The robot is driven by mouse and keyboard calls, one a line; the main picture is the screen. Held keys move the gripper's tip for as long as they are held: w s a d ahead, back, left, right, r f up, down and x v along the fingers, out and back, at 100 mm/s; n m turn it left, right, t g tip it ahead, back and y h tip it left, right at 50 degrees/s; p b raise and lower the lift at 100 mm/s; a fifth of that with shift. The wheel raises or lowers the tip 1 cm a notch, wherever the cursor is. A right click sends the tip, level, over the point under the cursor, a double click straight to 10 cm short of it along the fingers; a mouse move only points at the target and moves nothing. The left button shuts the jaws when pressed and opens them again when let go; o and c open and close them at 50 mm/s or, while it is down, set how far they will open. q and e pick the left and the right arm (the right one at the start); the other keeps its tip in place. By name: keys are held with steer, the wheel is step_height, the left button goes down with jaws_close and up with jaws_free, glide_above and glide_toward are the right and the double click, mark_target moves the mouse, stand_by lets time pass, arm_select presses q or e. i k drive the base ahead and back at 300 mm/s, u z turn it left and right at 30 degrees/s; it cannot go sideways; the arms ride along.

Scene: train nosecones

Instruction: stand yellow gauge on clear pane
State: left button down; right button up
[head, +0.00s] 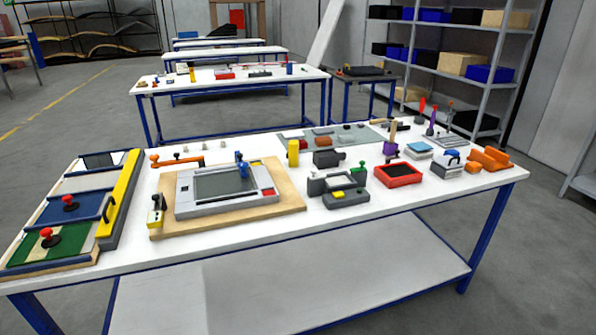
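A small upright yellow piece (293,152), which looks like the yellow gauge, stands on the white table just behind the wooden board. A grey frame (186,208) lies flat on the board. The dark, glassy panel (220,184) inside it looks like the clear pane. The yellow piece is apart from the pane, to its right and behind. A blue clamp-like part (241,165) stands at the pane's back right edge. A pale yellow box with a black top (156,215) stands at the board's left edge. Neither of my grippers is in view.
The wooden board (280,200) has an orange-handled tool (178,161) behind it. A long yellow bar (120,195) and colored panels with red knobs fill the left end. Grey blocks (345,198), a red tray (398,175) and a grey-green mat (350,136) lie to the right. The front table strip is clear.

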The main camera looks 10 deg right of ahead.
mark_target(214, 184)
steer(key=z, duration=0.95)
steer(key=i, duration=1)
steer(key=u, duration=0.2)
